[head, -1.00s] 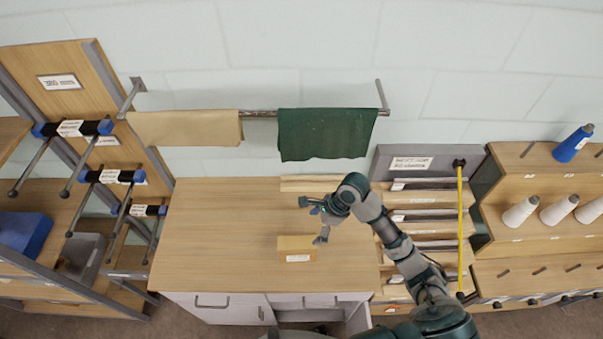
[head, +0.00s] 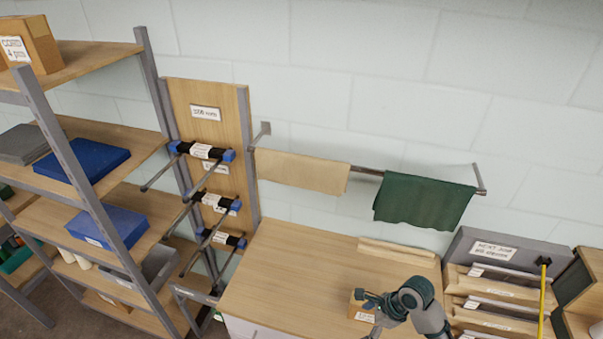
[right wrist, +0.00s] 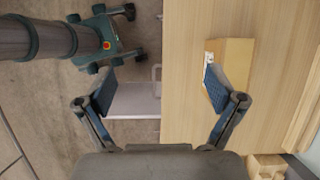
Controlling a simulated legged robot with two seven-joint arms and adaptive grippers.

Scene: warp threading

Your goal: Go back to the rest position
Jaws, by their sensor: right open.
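My right gripper (head: 372,314) is over the front right part of the wooden worktable (head: 300,265), with its arm coming in from the bottom right. In the right wrist view, my right gripper (right wrist: 160,92) has its fingers wide apart and nothing between them. A small light wooden block with a white label (head: 354,305) sits on the table, partly hidden behind the gripper. The block also shows in the right wrist view (right wrist: 236,60), close beside the right-hand finger; whether they touch I cannot tell. My left gripper is not in view.
A rail on the wall holds a tan cloth (head: 300,172) and a green cloth (head: 424,200). A rack of labelled slots (head: 490,290) stands right of the table. Shelving with blue boxes (head: 85,160) and rods on a board (head: 205,150) stand left. The table's left part is clear.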

